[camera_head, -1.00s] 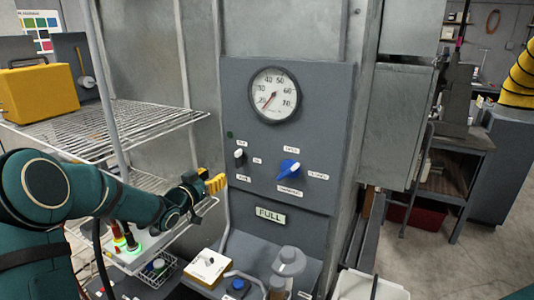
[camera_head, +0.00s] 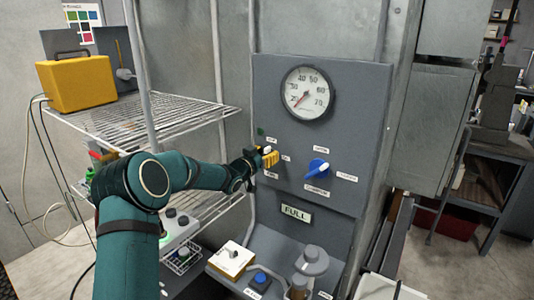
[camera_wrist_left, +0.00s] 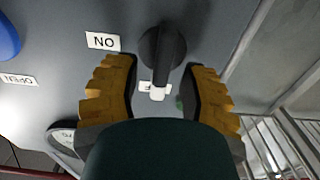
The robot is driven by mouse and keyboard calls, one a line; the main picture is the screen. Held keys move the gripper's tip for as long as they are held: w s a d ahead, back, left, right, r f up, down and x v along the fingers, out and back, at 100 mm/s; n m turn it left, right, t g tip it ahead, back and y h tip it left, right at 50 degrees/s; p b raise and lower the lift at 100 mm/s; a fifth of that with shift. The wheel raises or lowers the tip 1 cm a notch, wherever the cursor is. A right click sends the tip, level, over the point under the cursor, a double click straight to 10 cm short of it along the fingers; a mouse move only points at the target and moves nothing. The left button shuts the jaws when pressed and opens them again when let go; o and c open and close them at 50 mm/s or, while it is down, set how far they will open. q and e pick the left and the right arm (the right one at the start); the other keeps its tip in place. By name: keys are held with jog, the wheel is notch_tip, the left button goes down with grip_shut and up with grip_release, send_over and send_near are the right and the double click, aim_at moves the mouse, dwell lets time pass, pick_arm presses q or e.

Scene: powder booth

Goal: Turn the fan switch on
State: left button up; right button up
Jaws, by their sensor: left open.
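The fan switch is a small black rotary knob (camera_wrist_left: 165,55) with a white-tipped pointer on the grey control panel (camera_head: 335,85). In the left wrist view, the white tip points toward a partly covered label, away from the top edge. The ON label (camera_wrist_left: 103,42) is to its left. My left gripper (camera_head: 268,158) is at the panel over the switch, which it mostly hides in the head view. In the left wrist view, its yellow fingers (camera_wrist_left: 163,75) are open, one on each side of the knob, with gaps visible. My right gripper is not in view.
A blue knob (camera_head: 317,168) sits right of the switch, below a round gauge (camera_head: 308,93). A FULL sign (camera_head: 296,212) is lower. A wire shelf (camera_head: 130,125) with a yellow case (camera_head: 78,83) stands left.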

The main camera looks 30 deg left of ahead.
pick_arm(q)
jog(key=shift+w+d, duration=0.1)
jog(key=shift+w, duration=0.2)
jog(key=shift+o, duration=0.2)
grip_shut()
